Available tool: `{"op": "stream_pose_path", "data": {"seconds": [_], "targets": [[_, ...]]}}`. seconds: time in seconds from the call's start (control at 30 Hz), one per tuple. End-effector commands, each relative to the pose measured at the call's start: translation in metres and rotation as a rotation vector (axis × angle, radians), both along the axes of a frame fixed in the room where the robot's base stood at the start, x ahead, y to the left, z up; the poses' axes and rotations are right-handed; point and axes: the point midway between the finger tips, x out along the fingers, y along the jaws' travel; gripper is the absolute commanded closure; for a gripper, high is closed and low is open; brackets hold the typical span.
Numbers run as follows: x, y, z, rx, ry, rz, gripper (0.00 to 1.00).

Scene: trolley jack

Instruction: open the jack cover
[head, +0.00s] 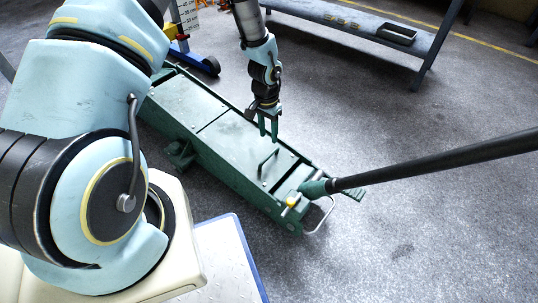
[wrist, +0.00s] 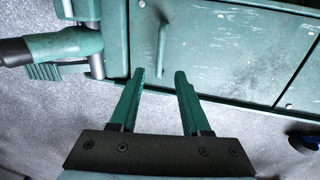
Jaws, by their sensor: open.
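The green trolley jack (head: 180,97) lies on the floor in the middle of the head view. Its flat cover (head: 238,148) carries a thin raised handle (head: 268,161) towards the end with the black lever. In the wrist view the cover (wrist: 225,50) fills the upper part, and its handle (wrist: 161,48) stands upright in the picture, above the gap between the fingers. My gripper (head: 268,135) is open and empty, above the far side of the cover. In the wrist view my gripper's green fingertips (wrist: 160,75) are apart, with nothing between them. The cover looks shut.
A long black lever (head: 435,160) rises from the jack's near end to the right. A yellow knob (head: 291,202) and a metal loop (head: 322,218) are at that end. A bench (head: 350,22) with a small black tray (head: 396,34) stands behind. Floor to the right is clear.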

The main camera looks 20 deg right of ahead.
Motion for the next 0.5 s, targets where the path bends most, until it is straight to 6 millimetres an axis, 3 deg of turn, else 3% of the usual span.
{"op": "stream_pose_path", "data": {"seconds": [0.3,0.5], "targets": [[-0.003,0.0,-0.062,0.002,0.001,0.0,0.53],[-0.003,-0.001,-0.084,0.001,0.001,0.001,0.53]]}}
